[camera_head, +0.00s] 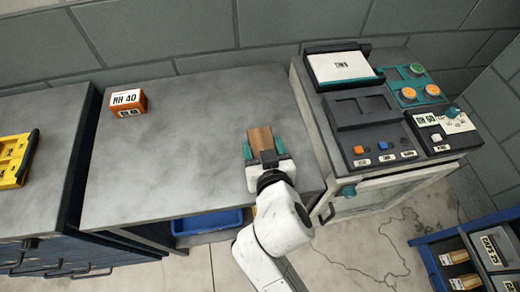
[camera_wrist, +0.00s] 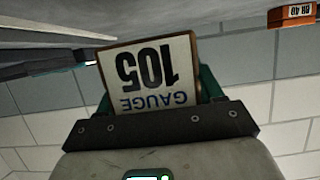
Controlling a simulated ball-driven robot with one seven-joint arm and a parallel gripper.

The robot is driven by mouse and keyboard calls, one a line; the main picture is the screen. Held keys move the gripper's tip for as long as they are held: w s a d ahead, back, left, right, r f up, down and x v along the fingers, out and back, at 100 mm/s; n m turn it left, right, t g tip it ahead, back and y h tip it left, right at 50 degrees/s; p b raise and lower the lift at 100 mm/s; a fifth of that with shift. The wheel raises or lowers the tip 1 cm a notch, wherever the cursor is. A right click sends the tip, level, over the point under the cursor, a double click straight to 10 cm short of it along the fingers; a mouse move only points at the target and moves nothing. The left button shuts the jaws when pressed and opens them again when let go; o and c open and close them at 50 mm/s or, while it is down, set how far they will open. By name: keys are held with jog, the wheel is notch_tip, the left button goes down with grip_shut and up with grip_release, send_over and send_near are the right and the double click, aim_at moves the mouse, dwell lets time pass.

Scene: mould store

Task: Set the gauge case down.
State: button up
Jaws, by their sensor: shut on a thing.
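The gauge case (camera_head: 260,138) is a small brown block in the head view, at the right part of the grey worktop (camera_head: 190,165). In the wrist view the gauge case (camera_wrist: 150,72) shows a pale face reading "GAUGE 105", upside down in the picture. My gripper (camera_head: 263,150) is shut on it, with green fingers on both sides; the gripper (camera_wrist: 155,85) also shows in the wrist view. The case is over the worktop. I cannot tell whether its underside touches the surface.
An orange box (camera_head: 128,104) marked "40" stands at the worktop's back left; the worktop between is clear. A machine with a dark control panel (camera_head: 365,125) stands close on the right. A yellow case (camera_head: 14,160) lies far left. A blue bin (camera_head: 207,222) sits below.

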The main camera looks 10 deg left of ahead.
jog(key=shift+w+a+f, duration=0.3)
jog(key=shift+w+f, duration=0.5)
jog(key=shift+f, duration=0.1)
jog(key=shift+w+a+f, duration=0.1)
jog(key=shift+w+f, duration=0.05)
jog(key=shift+f, duration=1.6)
jog(key=shift+f, duration=0.1)
jog(key=o, duration=1.4)
jog(key=shift+f, duration=0.1)
jog(key=shift+r, duration=0.2)
jog(key=shift+s, duration=0.3)
jog(key=b+v, duration=0.1)
jog(key=v, duration=1)
jog(key=shift+s+d, duration=0.2)
jog(key=shift+d, duration=0.05)
